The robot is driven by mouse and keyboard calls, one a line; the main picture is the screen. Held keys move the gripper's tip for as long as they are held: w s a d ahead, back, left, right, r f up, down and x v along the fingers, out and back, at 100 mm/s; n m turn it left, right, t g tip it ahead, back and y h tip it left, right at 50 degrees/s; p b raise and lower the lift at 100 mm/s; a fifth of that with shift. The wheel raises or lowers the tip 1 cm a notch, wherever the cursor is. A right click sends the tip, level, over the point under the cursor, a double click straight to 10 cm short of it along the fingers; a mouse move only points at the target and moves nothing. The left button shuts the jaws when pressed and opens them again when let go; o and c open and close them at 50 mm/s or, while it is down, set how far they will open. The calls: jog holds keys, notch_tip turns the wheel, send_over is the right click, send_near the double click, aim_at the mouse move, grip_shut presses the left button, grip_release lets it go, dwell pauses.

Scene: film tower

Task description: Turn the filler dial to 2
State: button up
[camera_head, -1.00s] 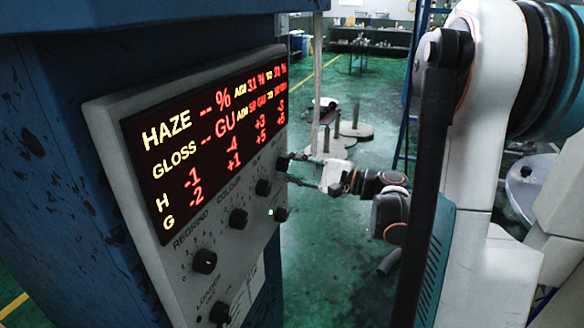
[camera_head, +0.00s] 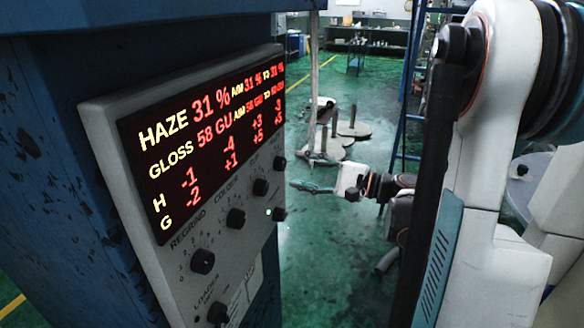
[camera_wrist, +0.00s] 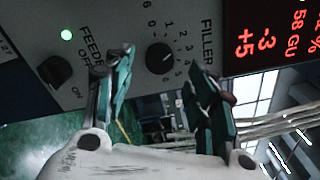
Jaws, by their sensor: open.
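The filler dial (camera_wrist: 160,58) is a round black knob on the grey control panel, with a number scale around it. In the wrist view it shows between and beyond my fingers, with the FILLER label to its right. Its pointer is too small to read surely. In the head view the filler dial (camera_head: 280,163) is the farthest knob in the upper row. My gripper (camera_wrist: 160,75) is open, its two greenish fingers apart and nothing between them. In the head view my gripper (camera_head: 300,186) hangs to the right of the panel, apart from the knob.
The feeder switch (camera_wrist: 55,70) sits left of the dial, beside a lit green lamp (camera_wrist: 66,35). The panel's red display (camera_head: 205,130) reads haze 31 % and gloss 58 GU. The regrind knob (camera_head: 203,261) and colour knob (camera_head: 236,218) are nearer.

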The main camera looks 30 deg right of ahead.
jog(key=v, duration=0.7)
jog(key=shift+s+d, duration=0.2)
jog(key=shift+s, duration=0.1)
jog(key=shift+w, duration=0.15)
